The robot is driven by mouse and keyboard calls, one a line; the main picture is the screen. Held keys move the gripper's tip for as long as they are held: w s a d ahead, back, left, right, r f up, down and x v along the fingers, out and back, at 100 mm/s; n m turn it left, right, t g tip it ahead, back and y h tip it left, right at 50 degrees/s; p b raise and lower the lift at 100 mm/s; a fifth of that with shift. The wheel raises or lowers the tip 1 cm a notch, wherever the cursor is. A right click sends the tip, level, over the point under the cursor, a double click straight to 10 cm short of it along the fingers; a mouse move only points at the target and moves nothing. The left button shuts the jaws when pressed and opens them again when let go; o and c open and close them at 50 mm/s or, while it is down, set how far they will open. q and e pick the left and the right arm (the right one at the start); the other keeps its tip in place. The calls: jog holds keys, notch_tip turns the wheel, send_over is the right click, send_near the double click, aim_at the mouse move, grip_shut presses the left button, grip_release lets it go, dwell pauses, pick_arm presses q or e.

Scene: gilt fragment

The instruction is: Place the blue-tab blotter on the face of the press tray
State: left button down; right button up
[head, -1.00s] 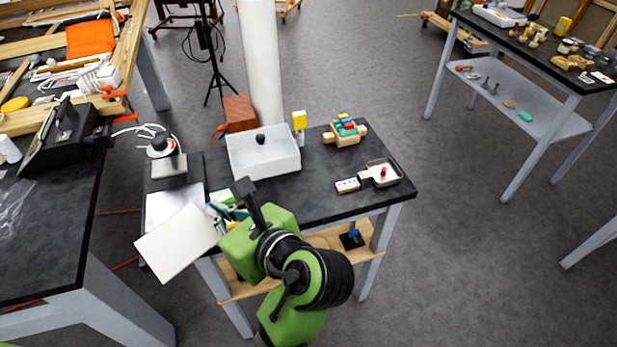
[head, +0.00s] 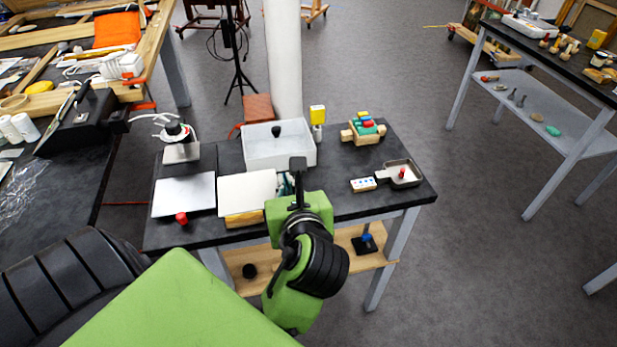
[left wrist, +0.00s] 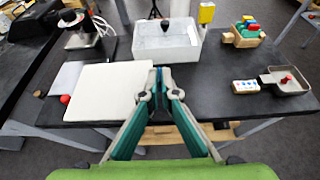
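A flat white sheet (head: 247,187), which I take for the blotter, lies nearly level over the front of the black table; it also shows in the left wrist view (left wrist: 100,88). No blue tab is visible on it. My left gripper (left wrist: 157,80) has its teal fingers closed together at the sheet's right edge and appears to hold it. In the head view the fingers (head: 287,184) are partly hidden behind my green wrist. A pale flat plate with a red knob in front, probably the press tray (head: 184,196), is left of the sheet. My right gripper is out of view.
A wooden block (head: 244,219) shows under the sheet's front edge. Behind stand a white bin (head: 282,154) and a device with a black knob (head: 181,152). A block toy (head: 363,131), a dotted tile (head: 363,185) and a small pan (head: 405,174) are at right.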

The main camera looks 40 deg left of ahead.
pick_arm(q)
jog(key=w+f, duration=0.5)
jog(key=w, duration=0.2)
jog(key=w+f, duration=0.3)
jog(key=w, duration=0.1)
jog(key=shift+w+f, duration=0.25)
jog(key=shift+f, duration=0.05)
jog(key=shift+w+f, duration=0.15)
jog(key=shift+f, duration=0.1)
jog(key=shift+w+f, duration=0.1)
jog(key=shift+f, duration=1.5)
jog(key=shift+d, duration=0.1)
jog(key=c, duration=2.3)
grip_release()
jog(key=shift+f, duration=0.1)
